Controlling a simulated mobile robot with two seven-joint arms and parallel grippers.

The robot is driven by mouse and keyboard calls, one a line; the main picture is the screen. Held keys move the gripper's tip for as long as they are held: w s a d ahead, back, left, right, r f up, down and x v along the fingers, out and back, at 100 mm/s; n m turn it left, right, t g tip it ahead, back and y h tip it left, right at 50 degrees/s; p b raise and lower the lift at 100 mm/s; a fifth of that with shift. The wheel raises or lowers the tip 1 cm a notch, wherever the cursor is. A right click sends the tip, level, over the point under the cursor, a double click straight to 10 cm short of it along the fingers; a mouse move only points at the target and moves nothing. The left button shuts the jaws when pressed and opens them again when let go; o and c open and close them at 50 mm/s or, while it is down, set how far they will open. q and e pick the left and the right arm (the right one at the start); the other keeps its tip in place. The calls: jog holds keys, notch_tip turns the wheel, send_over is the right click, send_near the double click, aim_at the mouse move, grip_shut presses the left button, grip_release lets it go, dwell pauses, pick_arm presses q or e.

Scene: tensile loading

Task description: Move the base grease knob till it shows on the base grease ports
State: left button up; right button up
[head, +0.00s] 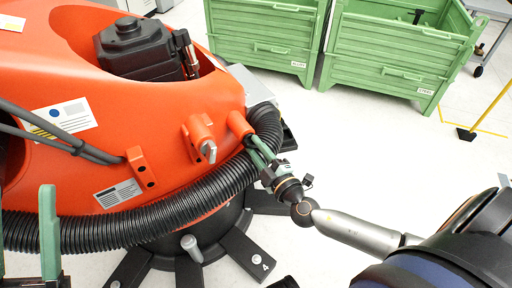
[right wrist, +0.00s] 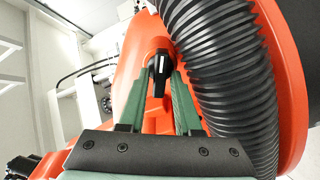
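In the right wrist view a black knob (right wrist: 160,62) with a pale grip bar sits between the green fingers of my right gripper (right wrist: 160,78). I take it to be the base grease knob; no port markings on it are readable. In the head view my right gripper (head: 252,142) meets an orange boss (head: 238,124) on the orange machine base (head: 165,165), and its fingers hide this knob. The fingers are close together and appear closed on it. A second, grey knob (head: 208,151) stands free on another boss to the left. My left gripper (head: 24,200) is open and empty at the left edge.
A black corrugated hose (head: 130,222) curves round the base, close beside my right gripper; it fills much of the right wrist view (right wrist: 225,70). Two green crates (head: 262,38) (head: 385,48) stand behind. The floor between them and the base is clear.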

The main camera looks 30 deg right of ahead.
jog(key=shift+c, duration=0.4)
grip_shut()
jog(key=shift+f+m+b, duration=0.15)
jog(key=shift+m+b, duration=0.25)
jog(key=shift+b, duration=0.25)
jog(key=shift+m+b, duration=1)
jog(key=shift+b, duration=0.1)
jog(key=shift+m+b, duration=0.5)
jog(key=shift+m, duration=0.5)
jog(key=shift+r+m, duration=0.25)
jog(key=shift+m, duration=0.55)
